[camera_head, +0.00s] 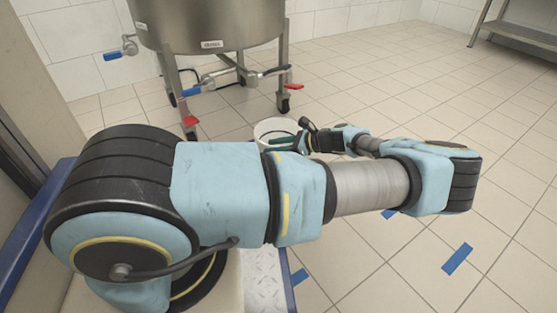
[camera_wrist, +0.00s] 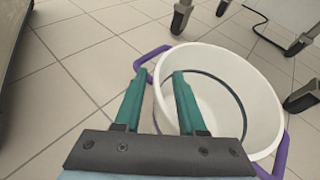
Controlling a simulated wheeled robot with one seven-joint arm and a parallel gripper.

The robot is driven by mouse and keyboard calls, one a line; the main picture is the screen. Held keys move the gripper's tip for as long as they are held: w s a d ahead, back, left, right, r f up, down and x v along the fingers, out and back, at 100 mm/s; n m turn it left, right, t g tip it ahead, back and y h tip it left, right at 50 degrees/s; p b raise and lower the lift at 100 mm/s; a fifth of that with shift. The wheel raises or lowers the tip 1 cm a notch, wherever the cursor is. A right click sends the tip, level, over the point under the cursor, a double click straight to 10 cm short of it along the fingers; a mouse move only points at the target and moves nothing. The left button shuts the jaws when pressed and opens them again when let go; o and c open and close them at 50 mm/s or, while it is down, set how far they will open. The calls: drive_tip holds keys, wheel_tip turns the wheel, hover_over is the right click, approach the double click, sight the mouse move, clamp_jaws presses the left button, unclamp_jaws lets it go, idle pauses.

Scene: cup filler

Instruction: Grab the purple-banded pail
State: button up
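The white pail (camera_wrist: 240,75) stands on the tiled floor, with purple parts (camera_wrist: 150,56) showing at both sides of its rim. It also shows in the head view (camera_head: 270,127), partly hidden behind my arm. My gripper (camera_wrist: 159,76) is open at the pail's near left side. Its teal left finger is outside the pail. Its right finger appears over the inside, with the rim between the two. I cannot tell whether either finger touches the wall. In the head view my gripper (camera_head: 291,141) is small, overlapping the pail.
A large steel tank (camera_head: 212,25) on wheeled legs stands behind the pail, with taps and a red-handled lever. Its caster (camera_wrist: 182,18) is close beyond the pail. Blue tape (camera_head: 457,258) marks the floor at right.

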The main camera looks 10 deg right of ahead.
clamp_jaws()
idle(1.4)
